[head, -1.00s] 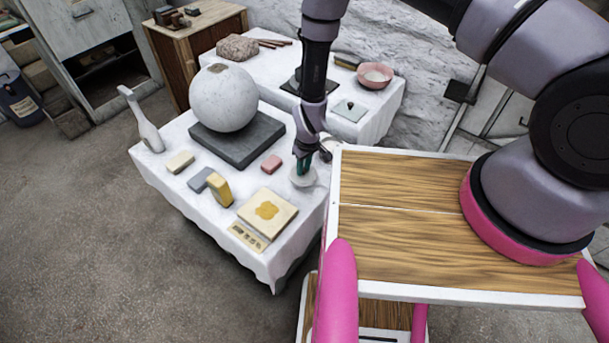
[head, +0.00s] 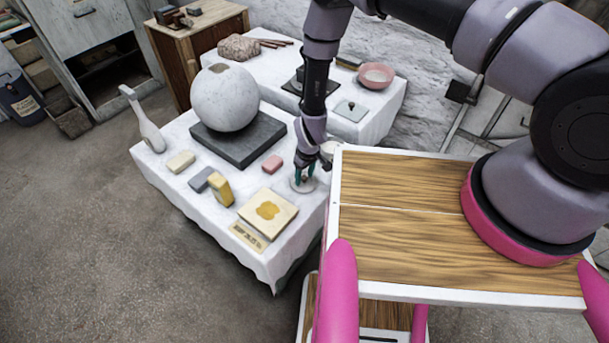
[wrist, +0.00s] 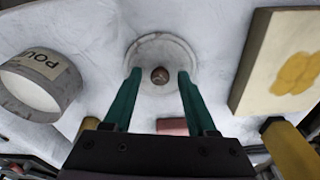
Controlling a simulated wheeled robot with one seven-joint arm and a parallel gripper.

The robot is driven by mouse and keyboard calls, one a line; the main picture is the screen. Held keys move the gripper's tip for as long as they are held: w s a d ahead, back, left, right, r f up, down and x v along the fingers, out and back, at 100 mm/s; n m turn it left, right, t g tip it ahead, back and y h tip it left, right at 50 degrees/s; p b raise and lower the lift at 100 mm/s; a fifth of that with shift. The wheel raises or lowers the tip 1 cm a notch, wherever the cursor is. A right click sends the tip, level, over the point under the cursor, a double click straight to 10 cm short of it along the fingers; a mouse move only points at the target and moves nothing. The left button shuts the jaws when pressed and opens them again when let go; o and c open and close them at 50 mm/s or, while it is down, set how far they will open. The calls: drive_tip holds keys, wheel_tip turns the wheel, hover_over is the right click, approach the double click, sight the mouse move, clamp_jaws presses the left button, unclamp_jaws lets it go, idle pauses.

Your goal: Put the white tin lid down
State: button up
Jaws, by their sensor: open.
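The white tin lid (wrist: 150,48) is a round disc with a small brown knob (wrist: 160,75) at its middle. It lies on the white-covered table, and in the head view the lid (head: 302,185) shows at the table's right side, partly hidden by my gripper (head: 304,172). In the wrist view my gripper (wrist: 160,78) is open, with one green finger on each side of the knob and a gap on both sides. The fingers point down at the lid.
A white tin (wrist: 38,85) with a label stands close to the lid. A board with a yellow patch (head: 267,212), a pink block (head: 272,164), a yellow block (head: 220,189) and a large sphere (head: 225,97) on a dark slab (head: 238,140) share the table.

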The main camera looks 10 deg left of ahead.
sight(307, 183)
drive_tip(key=shift+r, duration=0.1)
wheel_tip(307, 183, up, 12)
drive_tip(key=s+d, duration=0.1)
idle(0.4)
